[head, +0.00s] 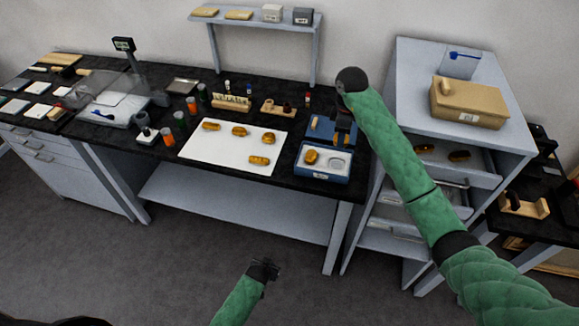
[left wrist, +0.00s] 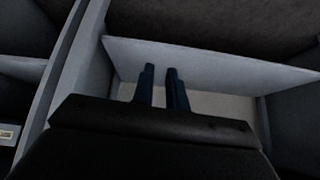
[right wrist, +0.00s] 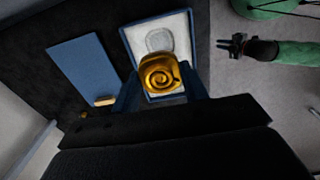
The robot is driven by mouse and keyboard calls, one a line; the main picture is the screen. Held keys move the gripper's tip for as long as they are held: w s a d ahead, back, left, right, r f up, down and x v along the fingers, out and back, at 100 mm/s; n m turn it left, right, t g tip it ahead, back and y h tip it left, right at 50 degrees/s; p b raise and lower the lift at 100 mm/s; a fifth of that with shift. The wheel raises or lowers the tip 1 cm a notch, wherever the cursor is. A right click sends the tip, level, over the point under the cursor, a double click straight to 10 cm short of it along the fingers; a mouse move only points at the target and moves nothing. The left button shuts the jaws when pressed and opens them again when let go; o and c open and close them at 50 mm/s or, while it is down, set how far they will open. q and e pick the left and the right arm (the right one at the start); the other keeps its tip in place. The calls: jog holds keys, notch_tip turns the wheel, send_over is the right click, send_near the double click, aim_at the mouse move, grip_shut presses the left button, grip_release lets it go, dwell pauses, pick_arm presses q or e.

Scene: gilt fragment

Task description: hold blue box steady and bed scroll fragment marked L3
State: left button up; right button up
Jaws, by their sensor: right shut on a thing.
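The blue box (head: 318,177) sits at the right end of the dark bench, its pale lining holding a grey hollow. It also shows in the right wrist view (right wrist: 128,35). A gold scroll fragment (right wrist: 160,73) with a spiral face is between the fingers of my right gripper (right wrist: 162,88), over the box's near part. The fragment also shows in the head view (head: 311,157); no L3 mark is readable. I cannot tell whether it touches the lining. My left gripper (head: 265,268) is empty, fingers a little apart, in front of the bench and away from the box; its fingers show in the left wrist view (left wrist: 161,85).
A white sheet (head: 222,159) left of the box bears several gold fragments. Bottles and small stands are behind and left of it. A grey drawer cabinet (head: 405,75) with a tan box (head: 468,100) on top stands close on the right. The floor before the bench is clear.

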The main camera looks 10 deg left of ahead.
pick_arm(q)
jog(key=w+d+r+t, duration=0.2)
jog(key=w+r, duration=0.3)
jog(key=r, duration=1)
jog(key=w+d+r+t+h, duration=0.15)
jog(key=w+r, duration=0.35)
jog(key=r, duration=0.9)
jog(key=w+d+r+t+y, duration=0.1)
jog(key=w+d+r+t, duration=0.3)
jog(key=r, duration=1.1)
jog(key=w+f, duration=0.1)
jog(key=w, duration=0.2)
jog(key=w+f+g, duration=0.1)
jog(key=w+f, duration=0.1)
jog(key=w, duration=0.2)
jog(key=w+f+g, duration=0.1)
jog(key=w+f, duration=0.1)
jog(key=w, duration=0.2)
jog(key=shift+w+d+f+n+h, duration=0.15)
jog(key=shift+d+n+h, duration=0.1)
jog(key=shift+d+n, duration=0.15)
grip_shut()
pick_arm(e)
jog(key=shift+f, duration=0.1)
